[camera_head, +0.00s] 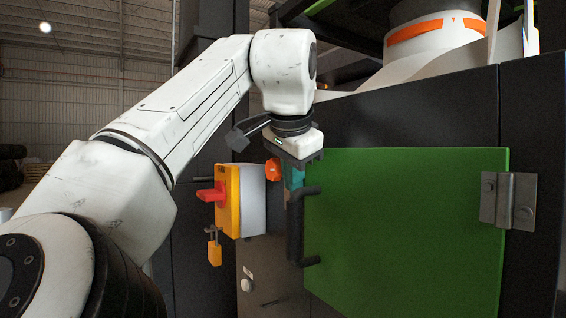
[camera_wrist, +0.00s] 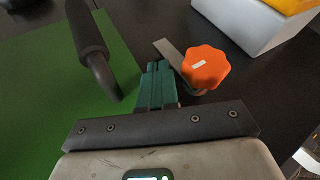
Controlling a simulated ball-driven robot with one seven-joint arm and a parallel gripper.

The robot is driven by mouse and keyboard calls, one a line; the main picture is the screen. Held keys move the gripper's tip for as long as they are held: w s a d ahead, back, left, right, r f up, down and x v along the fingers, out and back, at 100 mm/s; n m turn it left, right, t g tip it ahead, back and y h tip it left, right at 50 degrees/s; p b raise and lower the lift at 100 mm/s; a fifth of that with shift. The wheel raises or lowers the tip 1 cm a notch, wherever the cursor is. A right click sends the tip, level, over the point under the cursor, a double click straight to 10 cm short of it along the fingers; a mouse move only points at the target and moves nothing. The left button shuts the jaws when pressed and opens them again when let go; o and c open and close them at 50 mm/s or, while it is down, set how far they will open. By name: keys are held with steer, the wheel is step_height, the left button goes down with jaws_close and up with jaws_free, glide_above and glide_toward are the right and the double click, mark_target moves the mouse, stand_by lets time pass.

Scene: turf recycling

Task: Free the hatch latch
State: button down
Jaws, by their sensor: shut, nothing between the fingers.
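The green hatch (camera_head: 405,225) is a flat panel on the dark machine, and it also shows in the wrist view (camera_wrist: 40,85). Its black bar handle (camera_head: 294,228) stands at its left edge; in the wrist view the handle (camera_wrist: 87,30) is left of my fingers. The latch has an orange lobed knob (camera_head: 272,170), also in the wrist view (camera_wrist: 205,67), and a grey metal strip (camera_wrist: 168,51). My gripper (camera_head: 293,180) is shut and empty, between handle and knob. Its teal fingers (camera_wrist: 158,68) are close beside the knob; I cannot tell whether they touch it.
A yellow and grey switch box (camera_head: 250,200) with a red rotary handle (camera_head: 212,195) stands left of the knob. A yellow padlock (camera_head: 214,250) hangs below it. A metal hinge (camera_head: 508,200) is at the hatch's right edge.

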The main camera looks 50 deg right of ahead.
steer(key=shift+w+f, duration=0.1)
steer(key=shift+f, duration=0.05)
steer(key=shift+w+d+f+t, duration=0.15)
steer(key=shift+w+t, duration=0.3)
steer(key=shift+t, duration=0.05)
stand_by(0.3)
